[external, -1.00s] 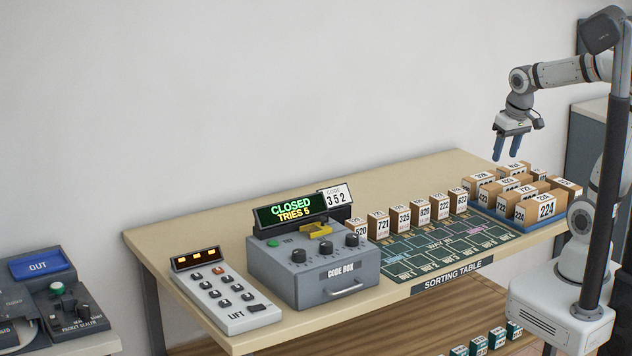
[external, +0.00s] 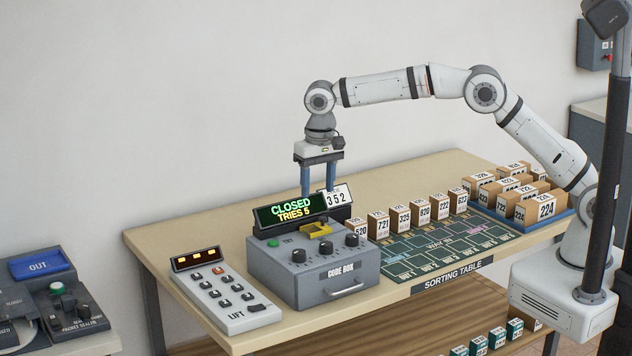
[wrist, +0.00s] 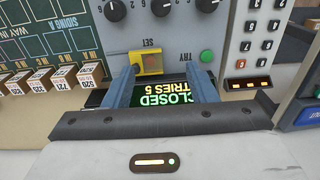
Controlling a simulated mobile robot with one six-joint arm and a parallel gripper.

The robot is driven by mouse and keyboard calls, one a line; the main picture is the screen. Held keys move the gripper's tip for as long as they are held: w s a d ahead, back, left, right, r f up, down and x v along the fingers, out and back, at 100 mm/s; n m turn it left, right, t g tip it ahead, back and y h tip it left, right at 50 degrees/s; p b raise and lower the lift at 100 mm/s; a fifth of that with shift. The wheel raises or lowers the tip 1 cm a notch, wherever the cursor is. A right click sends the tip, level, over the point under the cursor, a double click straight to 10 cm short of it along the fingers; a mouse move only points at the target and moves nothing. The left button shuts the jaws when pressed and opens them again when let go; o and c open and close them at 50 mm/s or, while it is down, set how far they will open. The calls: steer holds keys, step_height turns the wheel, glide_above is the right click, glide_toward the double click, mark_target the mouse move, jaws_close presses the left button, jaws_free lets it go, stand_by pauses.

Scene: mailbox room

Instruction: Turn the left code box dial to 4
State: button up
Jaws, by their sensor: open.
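The grey code box (external: 278,281) stands on the table with three black dials on its sloped top. Its left dial (external: 299,256) is nearest the green button; in the upside-down wrist view this left dial (wrist: 207,5) is the rightmost, cut by the top edge. Its pointer setting is too small to read. My gripper (external: 319,190) points down, open and empty, above and behind the box's display. The fingertips are partly hidden behind the display in the external view. The wrist view shows the fingers apart on either side of the display.
The raised display (external: 290,211) reads CLOSED, TRIES 5, beside a code card (external: 338,196) showing 352. A yellow part (external: 318,230) sits behind the dials. The lift keypad (external: 222,291) is left, numbered parcels (external: 400,216) right.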

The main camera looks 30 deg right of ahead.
glide_above(299, 251)
step_height(299, 251, down, 5)
steer(key=shift+r+p, duration=0.15)
steer(key=shift+p, duration=0.15)
step_height(299, 251, down, 8)
steer(key=shift+r+p, duration=0.15)
steer(key=shift+p, duration=0.6)
steer(key=c, duration=1)
